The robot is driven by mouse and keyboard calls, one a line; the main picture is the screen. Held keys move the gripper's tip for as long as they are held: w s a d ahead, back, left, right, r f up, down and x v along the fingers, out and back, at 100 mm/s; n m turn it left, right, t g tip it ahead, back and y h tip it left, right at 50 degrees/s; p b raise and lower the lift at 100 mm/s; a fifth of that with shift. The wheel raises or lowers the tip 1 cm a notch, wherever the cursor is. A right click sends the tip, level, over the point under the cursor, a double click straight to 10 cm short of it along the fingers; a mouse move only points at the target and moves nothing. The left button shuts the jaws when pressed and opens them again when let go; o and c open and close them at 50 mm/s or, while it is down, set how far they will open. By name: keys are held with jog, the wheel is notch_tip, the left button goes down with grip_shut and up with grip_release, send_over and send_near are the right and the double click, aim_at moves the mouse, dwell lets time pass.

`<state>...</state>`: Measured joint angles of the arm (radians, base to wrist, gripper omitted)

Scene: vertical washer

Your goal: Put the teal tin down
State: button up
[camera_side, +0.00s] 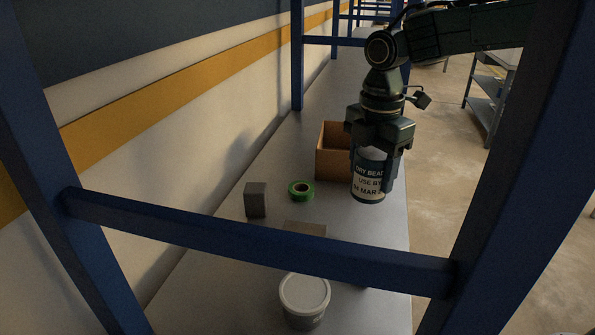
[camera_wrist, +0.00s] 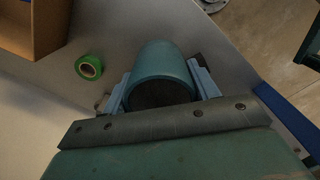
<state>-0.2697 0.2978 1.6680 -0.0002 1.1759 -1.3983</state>
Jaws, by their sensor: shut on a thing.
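The teal tin (camera_side: 368,180) is upright in my gripper in the side view, with a pale label with dark text facing the camera. In the wrist view the tin (camera_wrist: 160,65) shows its teal side and a dark round end. My gripper (camera_side: 375,186) points down and is shut on it, one finger on each side; both fingers also show around the tin in the wrist view (camera_wrist: 162,88). The tin is over the right part of the grey bench (camera_side: 225,260), near its edge. I cannot tell whether its bottom touches the bench.
An open cardboard box (camera_side: 333,165) stands behind the tin to the left. A green tape roll (camera_side: 300,189), a grey block (camera_side: 255,200), a partly hidden brownish box (camera_side: 305,228) and a lidded white tub (camera_side: 304,300) are on the bench. A blue frame bar (camera_side: 250,245) crosses in front.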

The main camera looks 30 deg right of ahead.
jog(key=w+a+f, duration=0.1)
jog(key=w+a, duration=0.3)
jog(key=a, duration=0.8)
jog(key=w+a, duration=0.4)
jog(key=a, duration=0.8)
jog(key=shift+a+f, duration=0.4)
jog(key=shift+f, duration=4)
jog(key=shift+f, duration=0.1)
jog(key=o, duration=1.1)
jog(key=shift+r, duration=6.05)
